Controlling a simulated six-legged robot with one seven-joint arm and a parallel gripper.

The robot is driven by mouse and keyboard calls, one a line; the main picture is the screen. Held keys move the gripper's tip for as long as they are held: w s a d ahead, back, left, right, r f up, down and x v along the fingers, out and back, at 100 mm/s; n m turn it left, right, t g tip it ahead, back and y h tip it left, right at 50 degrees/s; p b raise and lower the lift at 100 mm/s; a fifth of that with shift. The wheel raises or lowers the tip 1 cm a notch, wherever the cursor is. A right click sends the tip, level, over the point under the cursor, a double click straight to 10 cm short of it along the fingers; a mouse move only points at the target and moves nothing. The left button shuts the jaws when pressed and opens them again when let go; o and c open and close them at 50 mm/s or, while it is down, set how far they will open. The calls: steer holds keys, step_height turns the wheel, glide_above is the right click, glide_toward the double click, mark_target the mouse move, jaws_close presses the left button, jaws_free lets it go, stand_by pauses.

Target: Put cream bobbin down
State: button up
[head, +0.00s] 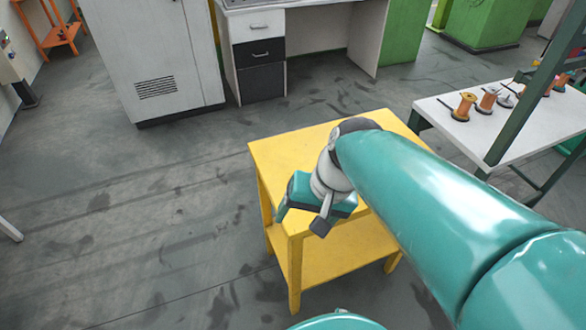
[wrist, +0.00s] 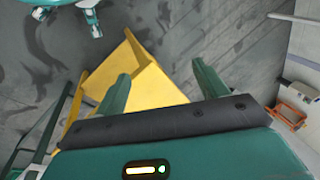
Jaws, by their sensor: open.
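My gripper (head: 300,210) is over the left part of the yellow table (head: 285,152) in the head view. In the wrist view my gripper (wrist: 162,86) has its two green fingers spread wide apart, with nothing between them. The yellow table also shows beyond the fingers in the wrist view (wrist: 150,82). I cannot make out a cream bobbin for certain in either view. My arm hides part of the tabletop.
A white-topped bench (head: 540,128) with a green frame stands at the right and holds several small bobbins, among them an orange one (head: 463,107). A grey cabinet (head: 155,50) and a desk with drawers (head: 259,52) stand at the back.

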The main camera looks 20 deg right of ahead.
steer(key=r+n+t+h, duration=0.2)
steer(key=r, duration=0.1)
steer(key=s+r+n+t, duration=0.1)
steer(key=r+n, duration=0.1)
steer(key=shift+r+h, duration=0.1)
steer(key=shift+h, duration=0.3)
steer(key=shift+o, duration=0.5)
steer(key=shift+r, duration=0.45)
steer(key=w+d+f+t+h, duration=0.1)
steer(key=w+d+f+h, duration=0.25)
steer(key=w+d, duration=0.45)
steer(key=w+d+f+t+h, duration=0.15)
steer(key=w+d+f, duration=0.25)
steer(key=d, duration=0.8)
steer(key=w+d+f+n+t, duration=0.1)
steer(key=d+f+n+t, duration=0.1)
steer(key=d+f, duration=0.7)
steer(key=s+d+f+m+t+y, duration=0.1)
steer(key=s+d+f+t+y, duration=0.1)
steer(key=s+f+t+y, duration=0.5)
steer(key=shift+t+h, duration=0.65)
steer(key=shift+h, duration=0.25)
steer(key=shift+w+f, duration=0.15)
steer(key=shift+w, duration=2.6)
steer(key=shift+w+f, duration=0.15)
steer(key=shift+w, duration=2.55)
steer(key=c, duration=1.6)
steer(key=shift+o, duration=0.2)
